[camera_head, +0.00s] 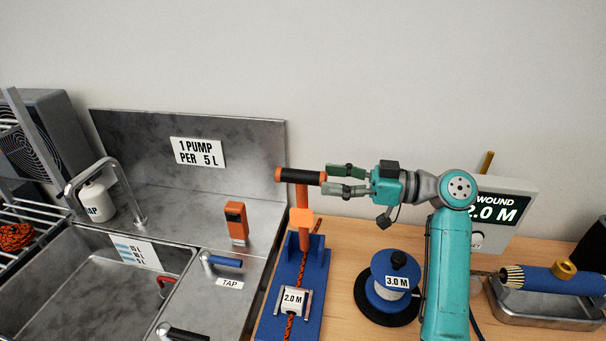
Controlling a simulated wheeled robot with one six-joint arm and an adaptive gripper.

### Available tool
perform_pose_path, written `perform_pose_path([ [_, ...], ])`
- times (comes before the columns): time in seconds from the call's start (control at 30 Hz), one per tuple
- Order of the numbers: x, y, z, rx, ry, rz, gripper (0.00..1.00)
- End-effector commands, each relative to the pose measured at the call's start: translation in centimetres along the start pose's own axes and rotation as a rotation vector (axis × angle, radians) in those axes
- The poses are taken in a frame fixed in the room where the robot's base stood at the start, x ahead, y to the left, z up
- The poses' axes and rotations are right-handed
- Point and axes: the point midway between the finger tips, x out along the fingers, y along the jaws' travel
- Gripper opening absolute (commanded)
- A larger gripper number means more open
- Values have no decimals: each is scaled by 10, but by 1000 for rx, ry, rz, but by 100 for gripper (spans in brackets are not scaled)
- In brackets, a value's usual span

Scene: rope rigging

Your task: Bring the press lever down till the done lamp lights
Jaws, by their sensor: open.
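The press lever (305,205) is an orange upright arm with a black cross grip (302,177) at its top. It stands raised over the blue press base (270,318), which carries a rope and a tag reading 2.0 M (293,301). My gripper (328,181) is open and comes from the right, with its fingertips at the right end of the grip. I cannot tell whether the fingers touch it or straddle its end. I cannot make out a done lamp or whether one is lit.
A spool marked 3.0 M (388,282) stands right of the press. A display reading WOUND 2.0 M (500,212) is behind my arm. A metal sink (185,262) with taps is at the left. A blue roller over a metal tray (545,315) is at the right.

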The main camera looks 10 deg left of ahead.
Motion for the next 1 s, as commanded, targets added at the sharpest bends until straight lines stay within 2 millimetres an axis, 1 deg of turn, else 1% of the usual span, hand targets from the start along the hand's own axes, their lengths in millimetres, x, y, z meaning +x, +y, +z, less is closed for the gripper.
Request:
perform_pose_path([
  [0.03, 11, -1, 0, 0, 1, -3, 56],
  [0.1, 23, -1, 0, 0, 1, -3, 56],
  [0.2, 39, 0, 0, 1, 1, -2, 56],
  [0.33, 54, 0, 0, 1, 0, -1, 56],
  [0.5, 64, 0, 0, 1, 1, 0, 56],
  [0.8, 65, 0, 0, 0, 1, 1, 56],
  [0.87, 65, 0, 0, 0, 1, 1, 41],
  [0.9, 65, 0, 0, 0, 1, 1, 31],
  [0.97, 65, 0, 0, 0, 1, 1, 16],
  [1.0, 65, 0, 0, 0, 1, 1, 6],
])
